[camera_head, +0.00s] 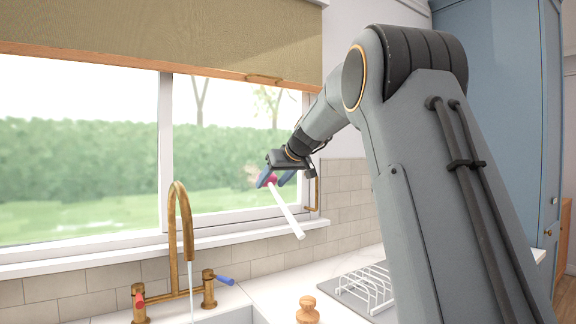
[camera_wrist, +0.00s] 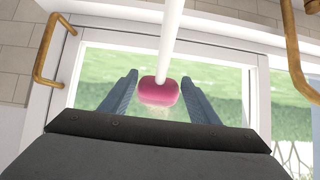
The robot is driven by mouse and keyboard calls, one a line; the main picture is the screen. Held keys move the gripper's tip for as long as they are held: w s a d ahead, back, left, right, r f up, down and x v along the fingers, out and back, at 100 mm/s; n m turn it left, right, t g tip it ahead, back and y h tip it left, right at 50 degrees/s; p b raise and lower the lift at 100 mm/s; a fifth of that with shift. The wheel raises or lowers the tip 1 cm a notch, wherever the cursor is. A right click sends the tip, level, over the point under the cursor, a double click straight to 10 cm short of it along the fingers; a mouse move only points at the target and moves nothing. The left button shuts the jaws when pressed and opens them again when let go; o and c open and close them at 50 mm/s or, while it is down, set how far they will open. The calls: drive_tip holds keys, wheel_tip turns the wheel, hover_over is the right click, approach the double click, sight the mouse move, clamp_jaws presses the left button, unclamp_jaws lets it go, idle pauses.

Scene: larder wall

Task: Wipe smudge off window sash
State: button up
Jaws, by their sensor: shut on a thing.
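My gripper (camera_head: 274,181) is in front of the right-hand window sash (camera_head: 231,150), shut on a wiper with a white handle (camera_head: 287,211) and a pink head. The handle slants down to the right. In the wrist view the pink head (camera_wrist: 160,90) lies between the two blue-grey fingers (camera_wrist: 160,78), and the white handle (camera_wrist: 171,35) runs up out of the picture. A brownish smudge (camera_head: 251,173) shows on the glass just left of the gripper; in the wrist view it shows beside the head (camera_wrist: 157,107), partly hidden. I cannot tell whether the head touches the glass.
A brass tap (camera_head: 186,225) with water running stands in front of the window by the sink. A rolled blind (camera_head: 160,40) hangs above. A brass handle (camera_head: 312,194) is on the sash's right side. A white rack (camera_head: 366,287) and a wooden knob-like object (camera_head: 307,311) are on the counter.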

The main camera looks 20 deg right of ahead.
drive_tip(key=s+a+f+p, duration=0.25)
drive_tip(key=a+f, duration=0.25)
drive_tip(key=a, duration=0.4)
drive_tip(key=w+a+p, duration=0.1)
drive_tip(key=w+p, duration=0.5)
drive_tip(key=shift+f, duration=0.15)
drive_tip(key=shift+w+a, duration=0.15)
drive_tip(key=shift+w, duration=0.25)
idle(0.4)
drive_tip(key=shift+w+d+b, duration=0.15)
drive_tip(key=shift+d+b, duration=0.65)
drive_tip(key=shift+d, duration=0.15)
drive_tip(key=shift+w+d+b, duration=0.1)
drive_tip(key=shift+d+b, duration=0.7)
drive_tip(key=shift+d, duration=0.1)
